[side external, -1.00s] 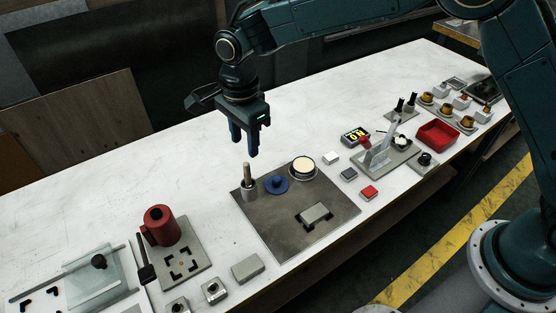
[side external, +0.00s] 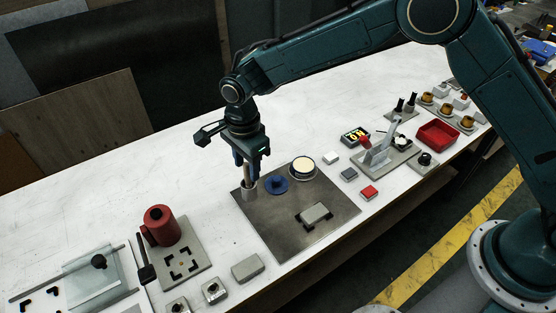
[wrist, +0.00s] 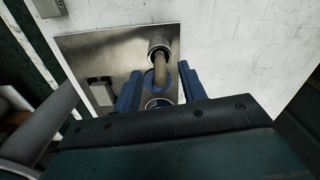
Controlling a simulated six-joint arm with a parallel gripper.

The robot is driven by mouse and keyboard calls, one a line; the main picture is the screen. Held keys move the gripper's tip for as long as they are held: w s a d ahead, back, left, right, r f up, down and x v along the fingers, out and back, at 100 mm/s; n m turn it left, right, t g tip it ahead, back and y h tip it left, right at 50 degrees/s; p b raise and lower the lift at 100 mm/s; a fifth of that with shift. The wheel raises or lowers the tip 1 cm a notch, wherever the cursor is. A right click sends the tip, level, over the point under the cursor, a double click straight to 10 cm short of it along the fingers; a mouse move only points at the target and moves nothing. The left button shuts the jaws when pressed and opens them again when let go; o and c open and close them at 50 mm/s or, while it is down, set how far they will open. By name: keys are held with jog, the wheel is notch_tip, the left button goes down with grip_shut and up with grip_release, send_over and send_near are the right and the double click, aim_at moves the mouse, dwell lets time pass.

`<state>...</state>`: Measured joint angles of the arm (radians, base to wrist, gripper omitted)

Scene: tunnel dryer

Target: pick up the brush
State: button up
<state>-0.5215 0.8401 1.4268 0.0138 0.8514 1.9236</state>
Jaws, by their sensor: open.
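The brush stands upright in a small grey cup (side external: 249,193) at the left corner of the dark metal plate. Its tan wooden handle (side external: 246,173) sticks up; its lower end is hidden in the cup. My gripper (side external: 247,174) is open and low over the cup, with the blue fingers on either side of the handle. In the wrist view the handle (wrist: 160,68) rises from the cup (wrist: 158,44) and reaches between the open fingertips (wrist: 160,88). I cannot tell whether a finger touches it.
On the plate (side external: 285,232), a blue knobbed disc (side external: 276,185) stands close right of the cup, with a white-topped round pot (side external: 303,168) beyond it. A grey block (side external: 314,213) lies nearer the front. A red mug (side external: 160,226) stands left. The table behind is clear.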

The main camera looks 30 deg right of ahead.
aim_at(248, 180)
jog(key=shift+f, duration=1.3)
grip_shut()
